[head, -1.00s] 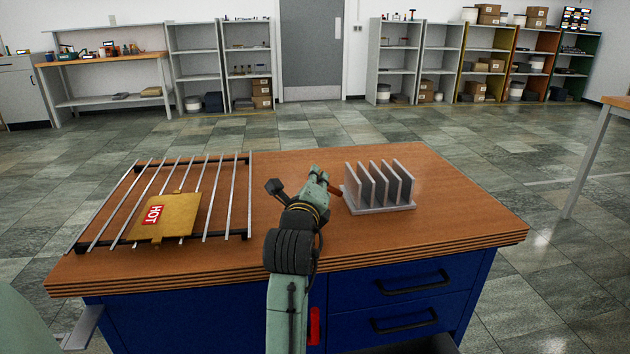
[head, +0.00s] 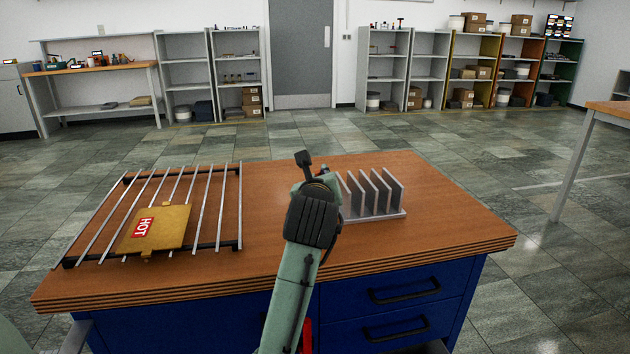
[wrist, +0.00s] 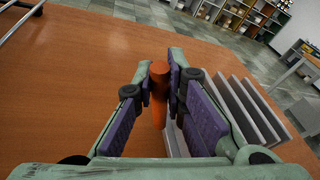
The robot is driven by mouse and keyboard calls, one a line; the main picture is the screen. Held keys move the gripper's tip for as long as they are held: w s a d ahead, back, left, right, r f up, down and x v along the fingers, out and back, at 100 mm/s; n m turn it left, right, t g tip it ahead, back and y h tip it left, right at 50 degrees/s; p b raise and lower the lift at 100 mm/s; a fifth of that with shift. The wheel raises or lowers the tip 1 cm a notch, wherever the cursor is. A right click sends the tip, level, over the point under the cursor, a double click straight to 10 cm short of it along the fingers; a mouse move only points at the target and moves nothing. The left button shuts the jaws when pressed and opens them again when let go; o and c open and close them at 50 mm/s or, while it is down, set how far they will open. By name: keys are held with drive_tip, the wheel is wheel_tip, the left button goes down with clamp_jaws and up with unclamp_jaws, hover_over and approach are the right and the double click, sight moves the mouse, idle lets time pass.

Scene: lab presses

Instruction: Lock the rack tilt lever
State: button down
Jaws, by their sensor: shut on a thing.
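The rack tilt lever is an orange-red rod with a rounded end (wrist: 158,85). It stands between the purple pads of my gripper (wrist: 160,76) in the wrist view, and the jaws are shut on it. Its lower end and pivot are hidden. The grey rack (head: 372,213) with upright parallel plates sits on the bench just right of my gripper; it also shows right of the fingers in the wrist view (wrist: 240,112). In the head view my arm covers the lever, the fingertips and part of the rack's left side.
The wooden bench top (head: 440,190) is clear right of the rack. A metal bar grate (head: 222,205) lies at the left with a yellow plate marked HOT (head: 160,228) on it. Blue drawers (head: 400,300) are below the bench top. Shelves stand far behind.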

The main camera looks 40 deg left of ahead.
drive_tip(key=shift+w+d+r+m, duration=0.1)
drive_tip(key=shift+w+d+m, duration=0.1)
drive_tip(key=shift+m, duration=0.2)
drive_tip(key=c, duration=1.6)
unclamp_jaws()
